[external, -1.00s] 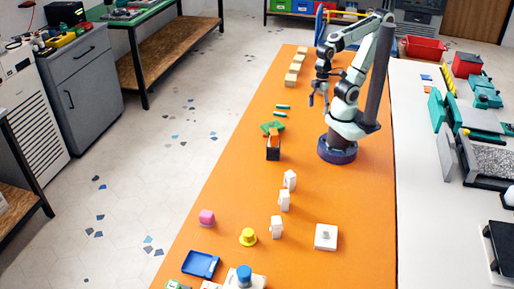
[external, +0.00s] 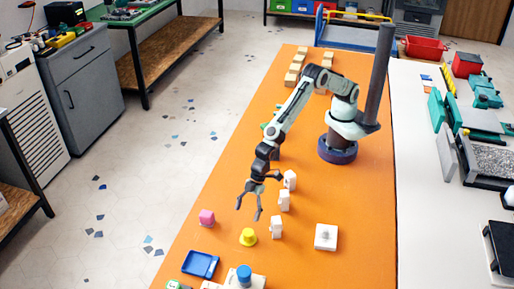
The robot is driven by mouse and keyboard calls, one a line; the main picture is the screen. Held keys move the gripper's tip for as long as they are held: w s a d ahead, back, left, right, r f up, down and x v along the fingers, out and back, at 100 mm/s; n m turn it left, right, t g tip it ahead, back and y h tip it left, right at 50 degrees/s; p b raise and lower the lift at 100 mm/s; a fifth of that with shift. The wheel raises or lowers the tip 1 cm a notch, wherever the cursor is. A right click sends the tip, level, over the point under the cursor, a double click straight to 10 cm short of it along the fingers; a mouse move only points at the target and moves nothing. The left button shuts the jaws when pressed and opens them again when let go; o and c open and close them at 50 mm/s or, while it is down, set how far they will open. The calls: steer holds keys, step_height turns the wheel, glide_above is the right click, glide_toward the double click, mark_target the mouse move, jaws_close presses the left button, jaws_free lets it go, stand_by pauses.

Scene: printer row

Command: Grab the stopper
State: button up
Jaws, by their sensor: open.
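A small yellow piece with a wide base and narrower top (external: 248,237), which looks like the stopper, stands on the orange table. My gripper (external: 248,212) is open and empty, pointing down with its fingers spread. In the picture its fingertips are just above the yellow piece, with a gap between them. How high they are over the table is hard to tell from this single view. The yellow piece is in plain view.
White pieces (external: 277,227) stand close on the right, with a white square block (external: 326,237) farther right. A blue-topped object (external: 244,276) is at the front edge.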

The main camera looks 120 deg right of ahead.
mark_target(249, 231)
steer(key=f, duration=0.1)
steer(key=a+f, duration=0.1)
steer(key=s+f, duration=0.1)
steer(key=shift+a+g, duration=0.15)
steer(key=shift+g, duration=0.15)
steer(key=x, duration=0.6)
jaws_close()
